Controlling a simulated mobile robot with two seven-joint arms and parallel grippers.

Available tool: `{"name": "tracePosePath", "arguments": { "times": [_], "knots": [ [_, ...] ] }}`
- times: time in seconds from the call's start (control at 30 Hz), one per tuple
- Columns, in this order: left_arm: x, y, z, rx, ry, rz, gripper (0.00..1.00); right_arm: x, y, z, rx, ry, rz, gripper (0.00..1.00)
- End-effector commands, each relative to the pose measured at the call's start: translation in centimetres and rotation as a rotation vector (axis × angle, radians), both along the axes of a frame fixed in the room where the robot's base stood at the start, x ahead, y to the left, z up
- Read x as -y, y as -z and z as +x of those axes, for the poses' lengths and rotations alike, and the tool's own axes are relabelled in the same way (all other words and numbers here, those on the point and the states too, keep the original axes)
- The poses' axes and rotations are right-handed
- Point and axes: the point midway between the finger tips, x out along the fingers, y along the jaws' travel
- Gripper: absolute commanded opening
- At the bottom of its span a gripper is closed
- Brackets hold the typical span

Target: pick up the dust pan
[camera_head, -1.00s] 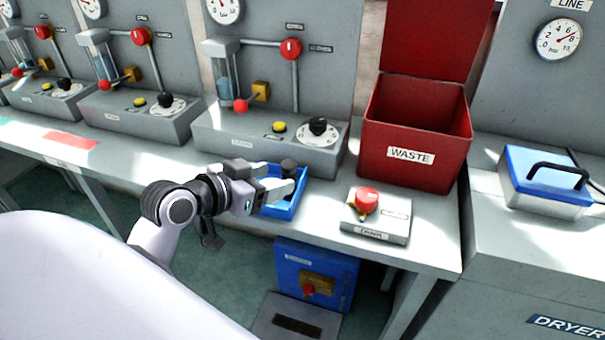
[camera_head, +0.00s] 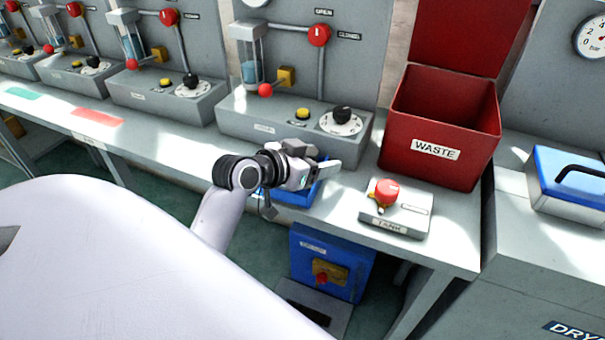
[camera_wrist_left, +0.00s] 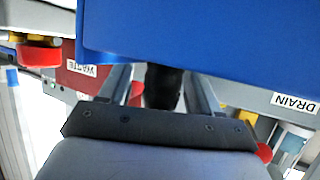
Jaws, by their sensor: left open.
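The blue dust pan (camera_head: 297,193) lies on the grey bench in front of a control station, mostly hidden behind my left gripper (camera_head: 322,161). My left gripper is open and sits over the pan. In the left wrist view, a large smooth blue surface (camera_wrist_left: 205,38), apparently the pan, fills the top. A short black piece (camera_wrist_left: 163,88), which looks like the pan's handle, shows between the spread fingers. I cannot tell whether the fingers touch it. My right gripper is not in view.
A red waste bin (camera_head: 440,128) and a small box with a red button (camera_head: 395,208) stand right of the pan. The control station (camera_head: 290,133) rises close behind it. A blue floor box (camera_head: 331,262) is below the bench edge. The bench to the left is mostly clear.

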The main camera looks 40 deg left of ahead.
Motion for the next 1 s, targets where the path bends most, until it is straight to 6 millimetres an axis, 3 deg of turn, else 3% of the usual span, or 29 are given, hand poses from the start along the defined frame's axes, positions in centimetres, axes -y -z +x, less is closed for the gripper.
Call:
{"name": "tracePosePath", "arguments": {
  "times": [0.07, 0.23, 0.67, 0.87, 1.0],
  "knots": [
    [0.0, 0.0, 0.0, 0.000, 0.000, 0.000, 0.60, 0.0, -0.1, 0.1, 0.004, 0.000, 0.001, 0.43],
    [0.0, 0.0, 0.0, 0.000, 0.000, 0.000, 0.04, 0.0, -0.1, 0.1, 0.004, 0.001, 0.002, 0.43],
    [0.0, -0.9, 0.0, 0.003, 0.001, 0.002, 0.04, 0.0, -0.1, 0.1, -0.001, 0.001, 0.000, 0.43],
    [0.0, -3.7, 0.0, 0.007, 0.001, 0.004, 0.04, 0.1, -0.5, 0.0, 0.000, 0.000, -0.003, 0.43],
    [0.0, -6.9, 0.0, 0.008, 0.000, 0.005, 0.04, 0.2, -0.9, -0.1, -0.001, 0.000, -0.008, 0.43]
  ]
}}
